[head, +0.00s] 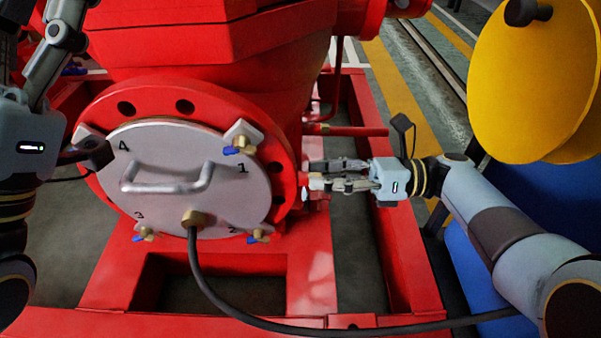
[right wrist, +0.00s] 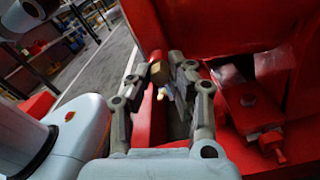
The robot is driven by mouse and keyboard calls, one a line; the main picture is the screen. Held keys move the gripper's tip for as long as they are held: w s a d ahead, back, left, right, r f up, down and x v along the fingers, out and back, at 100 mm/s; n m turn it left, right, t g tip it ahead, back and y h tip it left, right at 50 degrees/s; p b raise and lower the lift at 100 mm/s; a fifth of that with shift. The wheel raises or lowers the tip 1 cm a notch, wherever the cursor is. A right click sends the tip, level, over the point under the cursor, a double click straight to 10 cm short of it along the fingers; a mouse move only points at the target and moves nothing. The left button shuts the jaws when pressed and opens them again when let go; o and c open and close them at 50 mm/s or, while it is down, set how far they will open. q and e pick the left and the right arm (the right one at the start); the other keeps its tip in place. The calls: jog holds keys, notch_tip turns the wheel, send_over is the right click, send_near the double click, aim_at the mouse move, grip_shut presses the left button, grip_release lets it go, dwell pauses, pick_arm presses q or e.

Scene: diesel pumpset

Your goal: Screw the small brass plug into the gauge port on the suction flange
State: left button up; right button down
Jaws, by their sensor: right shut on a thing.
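The suction flange (head: 95,108) is a red ring with bolt holes, behind a round silver cover plate (head: 160,155). My right gripper (head: 310,174) comes in from the right, its fingertips close to the flange's right rim. In the right wrist view my right gripper (right wrist: 160,72) is shut on the small brass plug (right wrist: 159,75), which shows between the fingertips against red metal. I cannot make out the plug in the head view. The gauge port is hidden; I cannot tell whether the plug touches it. My left gripper stands at the left edge, fingers upward, its tips not clearly visible.
The cover has a handle (head: 165,188), numbered corners with clamps, and a black hose (head: 225,295) running to the right. A red pipe (head: 350,131) sticks out above my right gripper. A yellow disc (head: 530,80) and blue drums (head: 540,190) stand at right.

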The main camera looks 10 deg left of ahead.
jog(key=shift+a, duration=0.1)
jog(key=c, duration=1.1)
grip_release()
jog(key=shift+c, duration=0.2)
